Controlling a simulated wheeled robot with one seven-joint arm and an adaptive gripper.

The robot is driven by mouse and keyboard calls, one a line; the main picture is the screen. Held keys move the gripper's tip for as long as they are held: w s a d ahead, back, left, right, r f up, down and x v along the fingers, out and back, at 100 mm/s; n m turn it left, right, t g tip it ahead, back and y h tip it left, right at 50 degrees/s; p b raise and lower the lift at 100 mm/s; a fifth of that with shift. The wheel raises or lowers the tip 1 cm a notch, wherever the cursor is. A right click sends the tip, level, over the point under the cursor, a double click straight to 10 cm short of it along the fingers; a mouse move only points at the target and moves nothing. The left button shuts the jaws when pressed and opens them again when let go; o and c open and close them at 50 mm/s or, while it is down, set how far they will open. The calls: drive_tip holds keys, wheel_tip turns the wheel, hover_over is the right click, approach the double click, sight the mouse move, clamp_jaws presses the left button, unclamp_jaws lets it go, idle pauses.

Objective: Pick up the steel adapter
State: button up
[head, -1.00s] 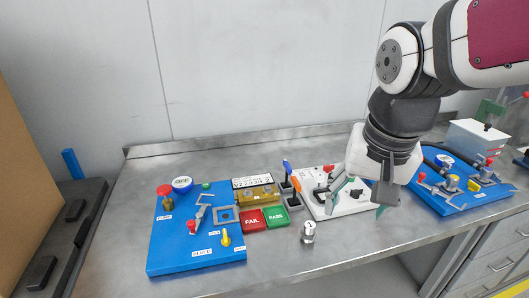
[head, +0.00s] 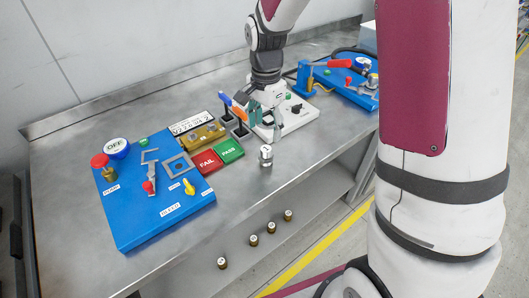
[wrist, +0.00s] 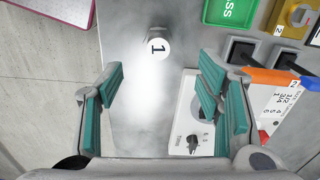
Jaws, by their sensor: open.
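The steel adapter (head: 265,158) is a small silver cylinder standing upright on the metal bench, in front of the green PASS pad. It carries a white label with a 1. In the wrist view the adapter (wrist: 154,38) shows at the top centre, beyond my fingertips. My gripper (head: 265,127) points down over the white control panel, just behind the adapter and apart from it. In the wrist view my gripper (wrist: 160,78) has its teal fingers spread wide with nothing between them.
The red FAIL (head: 207,162) and green PASS (head: 230,150) pads lie left of the adapter. The blue station board (head: 150,215) is further left. The white panel (head: 298,118) has a black knob. Several brass fittings (head: 254,240) stand on the lower shelf. Bench in front of the adapter is clear.

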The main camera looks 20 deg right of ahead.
sight(266, 148)
wheel_tip(266, 148, down, 11)
drive_tip(key=shift+s+r, duration=0.1)
drive_tip(key=shift+s, duration=0.05)
clamp_jaws()
idle(0.5)
